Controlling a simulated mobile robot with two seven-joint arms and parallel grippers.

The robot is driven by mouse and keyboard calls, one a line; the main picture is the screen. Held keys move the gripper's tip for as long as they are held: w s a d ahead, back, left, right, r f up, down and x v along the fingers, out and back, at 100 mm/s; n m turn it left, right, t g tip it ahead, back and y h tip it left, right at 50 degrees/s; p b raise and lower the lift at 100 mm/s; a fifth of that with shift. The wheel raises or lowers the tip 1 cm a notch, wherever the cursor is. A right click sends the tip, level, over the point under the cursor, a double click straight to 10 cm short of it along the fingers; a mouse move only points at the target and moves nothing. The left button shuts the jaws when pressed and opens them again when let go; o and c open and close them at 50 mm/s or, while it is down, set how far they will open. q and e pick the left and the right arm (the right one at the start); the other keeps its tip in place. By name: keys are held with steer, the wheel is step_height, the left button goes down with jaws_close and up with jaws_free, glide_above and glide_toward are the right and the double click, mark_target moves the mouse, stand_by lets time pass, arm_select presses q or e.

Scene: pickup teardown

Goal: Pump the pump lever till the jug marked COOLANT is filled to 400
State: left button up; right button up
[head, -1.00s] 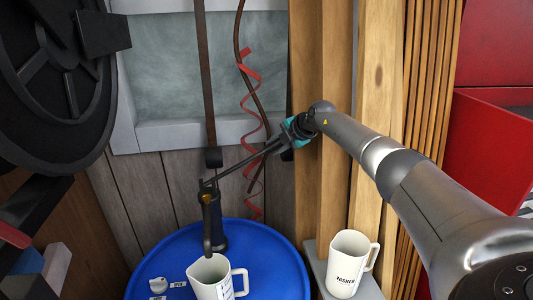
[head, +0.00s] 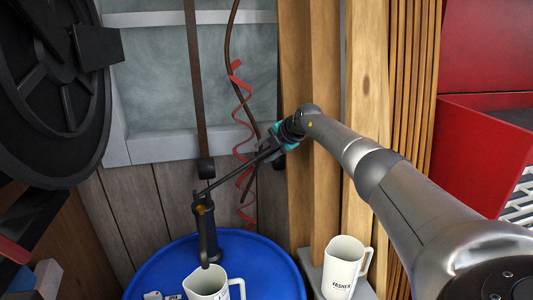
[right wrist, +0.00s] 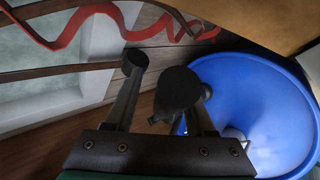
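The pump (head: 207,238) stands on a blue drum, and its thin dark pump lever (head: 233,178) slopes up to the right. My right gripper (head: 268,150) is at the lever's far end. In the right wrist view, the lever's round dark end (right wrist: 180,88) lies between the spread fingers, close to the right finger; a gap shows beside the left finger. A white jug (head: 205,283) stands under the spout, cut off by the lower edge. Its marking and fill level cannot be read. My left gripper is not in view.
The blue drum (head: 270,262) has small tags beside the jug. A second white jug, apparently marked WASHER (head: 345,265), stands on a ledge to the right. A red coil (head: 243,115) and a brown strap (head: 195,90) hang behind the lever. Wooden posts (head: 325,90) stand behind my right arm.

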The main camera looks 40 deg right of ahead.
steer(key=shift+o, duration=0.4)
steer(key=shift+s+f, duration=0.15)
steer(key=shift+v, duration=1)
steer(key=b+v, duration=0.2)
steer(key=v, duration=1.1)
